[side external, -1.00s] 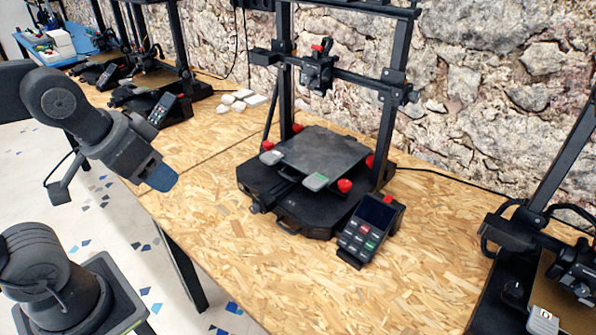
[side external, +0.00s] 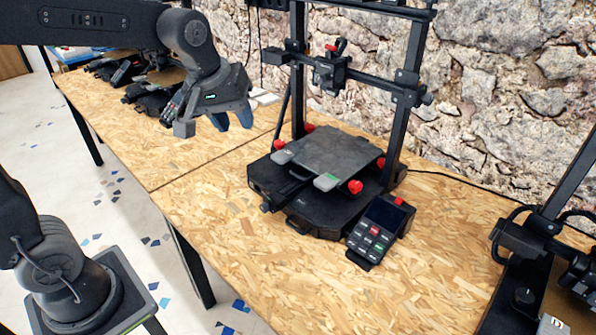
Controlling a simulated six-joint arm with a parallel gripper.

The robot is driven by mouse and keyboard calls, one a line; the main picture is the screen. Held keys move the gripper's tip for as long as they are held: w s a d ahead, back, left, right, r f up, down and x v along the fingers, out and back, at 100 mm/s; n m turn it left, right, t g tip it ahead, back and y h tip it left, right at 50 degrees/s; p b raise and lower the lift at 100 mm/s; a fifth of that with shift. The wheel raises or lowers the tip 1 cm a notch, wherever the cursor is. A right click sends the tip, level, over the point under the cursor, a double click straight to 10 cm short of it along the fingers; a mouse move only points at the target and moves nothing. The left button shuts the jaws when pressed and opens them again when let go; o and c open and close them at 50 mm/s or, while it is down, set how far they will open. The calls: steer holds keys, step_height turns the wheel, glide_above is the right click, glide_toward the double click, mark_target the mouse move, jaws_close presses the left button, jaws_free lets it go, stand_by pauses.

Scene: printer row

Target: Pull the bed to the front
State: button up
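The printer's bed (side external: 333,152) is a dark flat plate with red knobs at its corners and pale clips at its front edge. It sits level beneath the gantry, set back from the front edge of the black printer base (side external: 303,214). My gripper (side external: 232,120), with blue fingertips, hangs in the air left of the bed and above the table. The fingertips are apart with nothing seen between them, and they do not touch the bed.
The printer's upright gantry (side external: 350,78) rises over the bed. A control box with a screen (side external: 380,228) stands at the base's front right. Other printers stand at far left and lower right (side external: 530,265). The wooden table (side external: 250,240) is clear in front.

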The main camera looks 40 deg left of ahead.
steer(key=w+a+f+n+g, duration=0.1)
steer(key=w+f+n, duration=0.15)
steer(key=w, duration=0.25)
steer(key=w+a+f+n, duration=0.2)
steer(key=w+n, duration=0.1)
steer(key=w, duration=0.3)
steer(key=n+g, duration=0.1)
steer(key=n, duration=0.4)
glide_toward(298, 175)
steer(key=f, duration=0.2)
steer(key=w+f, duration=0.1)
steer(key=f, duration=0.5)
steer(key=shift+w+a+f, duration=0.1)
steer(key=shift+w+f, duration=0.05)
steer(key=shift+w, duration=0.2)
steer(key=shift+c, duration=0.4)
jaws_close()
